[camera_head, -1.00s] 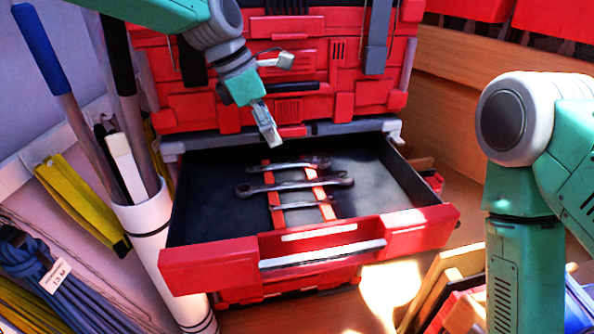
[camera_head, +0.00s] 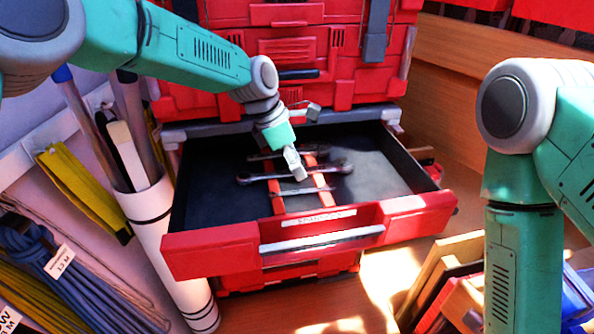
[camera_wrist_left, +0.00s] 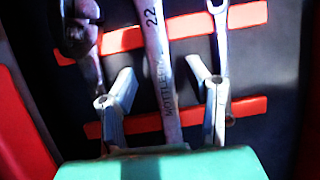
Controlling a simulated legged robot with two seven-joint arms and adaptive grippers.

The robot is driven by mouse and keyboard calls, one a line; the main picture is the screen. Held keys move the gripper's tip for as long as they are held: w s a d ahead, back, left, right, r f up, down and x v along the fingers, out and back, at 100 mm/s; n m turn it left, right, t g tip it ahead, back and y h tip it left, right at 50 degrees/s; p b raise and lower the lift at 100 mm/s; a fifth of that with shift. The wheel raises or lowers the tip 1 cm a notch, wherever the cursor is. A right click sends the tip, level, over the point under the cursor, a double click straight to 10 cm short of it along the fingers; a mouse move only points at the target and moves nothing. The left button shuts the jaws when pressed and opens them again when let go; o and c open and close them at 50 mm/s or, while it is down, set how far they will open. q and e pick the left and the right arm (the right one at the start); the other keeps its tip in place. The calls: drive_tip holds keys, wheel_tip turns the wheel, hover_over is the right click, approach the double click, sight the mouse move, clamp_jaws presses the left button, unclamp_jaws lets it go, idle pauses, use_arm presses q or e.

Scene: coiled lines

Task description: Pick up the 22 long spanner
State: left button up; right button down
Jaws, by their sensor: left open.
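The 22 long spanner (camera_wrist_left: 157,60), stamped "22", lies in the open drawer as the middle of three; it also shows in the head view (camera_head: 262,177). My left gripper (camera_head: 297,172) is low over the drawer at the spanners. In the left wrist view its open fingers (camera_wrist_left: 160,70) stand on either side of the 22 spanner's shank, apart from it. In the head view the gripper hides part of the shank. Another spanner (camera_head: 264,156) lies behind and a smaller one (camera_head: 292,192) in front. My right gripper is out of view.
Red strips (camera_head: 277,203) lie under the spanners. The red drawer front (camera_head: 210,253) and dark side walls surround them. The red chest (camera_head: 290,50) rises behind. The drawer floor (camera_head: 385,175) is bare to the right. A white tube (camera_head: 160,230) stands at left.

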use_arm(q)
drive_tip(key=shift+w+f, duration=0.1)
drive_tip(key=shift+f, duration=0.25)
drive_tip(key=shift+r, duration=0.1)
drive_tip(key=shift+c, duration=1.3)
drive_tip(key=shift+d, duration=0.1)
clamp_jaws()
